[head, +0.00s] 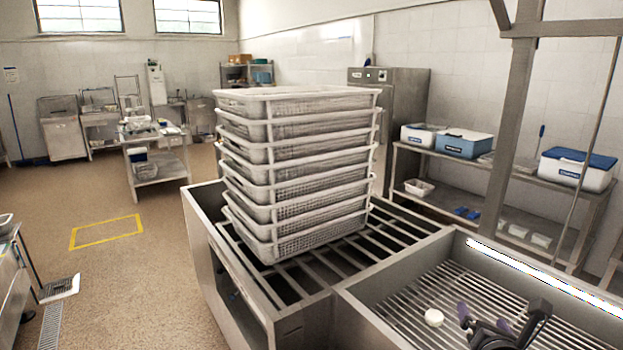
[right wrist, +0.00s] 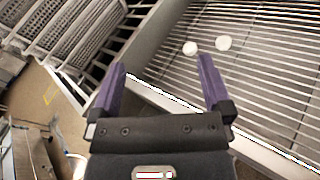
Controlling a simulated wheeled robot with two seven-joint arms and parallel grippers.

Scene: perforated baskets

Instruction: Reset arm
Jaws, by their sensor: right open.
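My right gripper (head: 483,317) is at the lower right of the head view, over the slatted steel basin (head: 390,312). In the right wrist view, its two purple fingers (right wrist: 162,66) are spread apart with nothing between them. A white round piece (head: 433,317) lies on the slats to the left of the gripper in the head view. The right wrist view shows two such pieces, a left one (right wrist: 190,48) and a right one (right wrist: 224,43), beyond the fingertips. My left gripper is in neither view.
A tall stack of white perforated baskets (head: 296,160) stands on the steel rack (head: 405,228) left of the basin. A steel upright (head: 512,130) rises behind the basin. The floor at left is largely open.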

